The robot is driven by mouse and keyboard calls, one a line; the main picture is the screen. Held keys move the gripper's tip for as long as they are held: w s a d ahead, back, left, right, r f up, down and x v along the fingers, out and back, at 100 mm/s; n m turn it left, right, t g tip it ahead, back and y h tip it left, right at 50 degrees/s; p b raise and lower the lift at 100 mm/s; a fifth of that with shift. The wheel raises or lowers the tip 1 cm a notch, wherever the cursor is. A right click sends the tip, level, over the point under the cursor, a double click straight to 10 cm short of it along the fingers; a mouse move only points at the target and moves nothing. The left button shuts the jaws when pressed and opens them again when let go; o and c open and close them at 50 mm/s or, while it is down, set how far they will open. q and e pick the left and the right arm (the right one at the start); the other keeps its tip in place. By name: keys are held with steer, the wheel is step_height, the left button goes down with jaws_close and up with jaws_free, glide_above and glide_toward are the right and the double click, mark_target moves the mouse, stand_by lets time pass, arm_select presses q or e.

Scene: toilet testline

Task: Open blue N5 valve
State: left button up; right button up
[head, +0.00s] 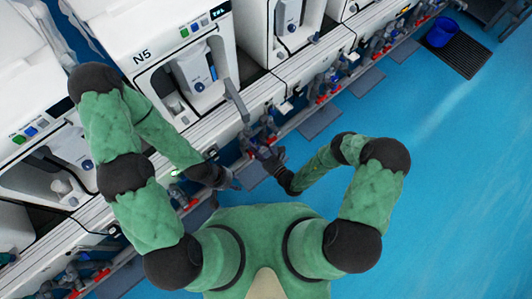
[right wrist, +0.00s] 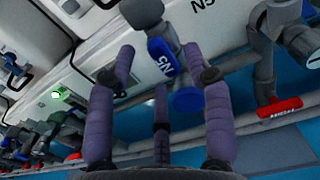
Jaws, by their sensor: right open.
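In the head view my right gripper (head: 262,149) is at the pipework below the machine marked N5 (head: 140,55). My left gripper (head: 228,181) is lower and to the left, near the machine's lower front edge; its fingers are too small to read.
A red handle (right wrist: 278,107) on a neighbouring pipe is right of the blue handle. More white machines (head: 285,25) and pipes with red handles line the row. The blue floor (head: 440,180) on the right is clear, with a blue bowl (head: 441,32) on a dark mat farther back.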

steer(key=v, duration=1.1)
steer(key=shift+s, duration=0.1)
stand_by(0.4)
